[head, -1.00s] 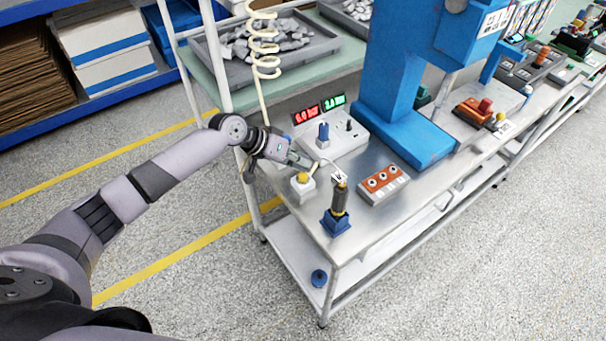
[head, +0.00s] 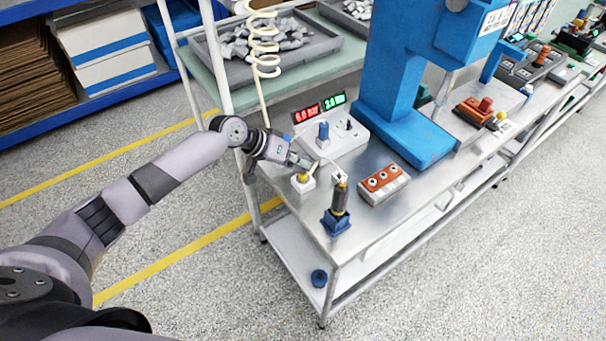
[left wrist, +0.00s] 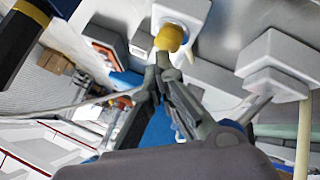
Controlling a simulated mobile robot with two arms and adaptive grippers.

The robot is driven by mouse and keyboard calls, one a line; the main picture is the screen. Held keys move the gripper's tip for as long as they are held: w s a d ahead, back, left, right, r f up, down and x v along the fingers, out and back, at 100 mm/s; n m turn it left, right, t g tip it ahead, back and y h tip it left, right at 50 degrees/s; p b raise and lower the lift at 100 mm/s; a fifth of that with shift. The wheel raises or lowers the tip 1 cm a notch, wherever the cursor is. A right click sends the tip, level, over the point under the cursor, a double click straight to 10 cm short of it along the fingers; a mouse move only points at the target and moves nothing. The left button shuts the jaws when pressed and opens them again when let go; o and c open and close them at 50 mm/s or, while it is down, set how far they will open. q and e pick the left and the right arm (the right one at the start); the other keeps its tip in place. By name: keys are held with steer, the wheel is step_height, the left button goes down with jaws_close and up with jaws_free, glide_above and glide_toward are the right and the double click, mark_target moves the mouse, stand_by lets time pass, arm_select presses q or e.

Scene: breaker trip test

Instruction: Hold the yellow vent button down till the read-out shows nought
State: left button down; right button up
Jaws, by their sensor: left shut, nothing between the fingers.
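The yellow vent button (head: 303,178) sits on a small white box (head: 303,190) near the left end of the metal bench. It also shows in the left wrist view (left wrist: 170,38) on its white box (left wrist: 188,10). My left gripper (head: 311,164) is shut and empty, with its fingertips close to the button. In the left wrist view the fingertips (left wrist: 163,64) are right by the button; I cannot tell whether they touch it. The red read-out (head: 307,114) seems to show 6.0 bar and the green read-out (head: 335,101) about 3.0 bar. My right gripper is not in view.
A white console (head: 345,137) with a blue knob (head: 323,132) stands behind the button. A dark cylinder on a blue base (head: 336,218) and an orange-topped switch box (head: 383,182) stand nearby. A blue press (head: 395,75) rises behind, and a coiled hose (head: 263,50) hangs at left.

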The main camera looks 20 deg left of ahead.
arm_select(q)
steer(key=shift+f+b, duration=0.35)
steer(key=shift+f, duration=0.2)
stand_by(0.7)
stand_by(1.9)
steer(key=shift+r+p, duration=0.85)
steer(key=shift+r, duration=0.15)
step_height(320, 180, up, 5)
steer(key=p, duration=0.4)
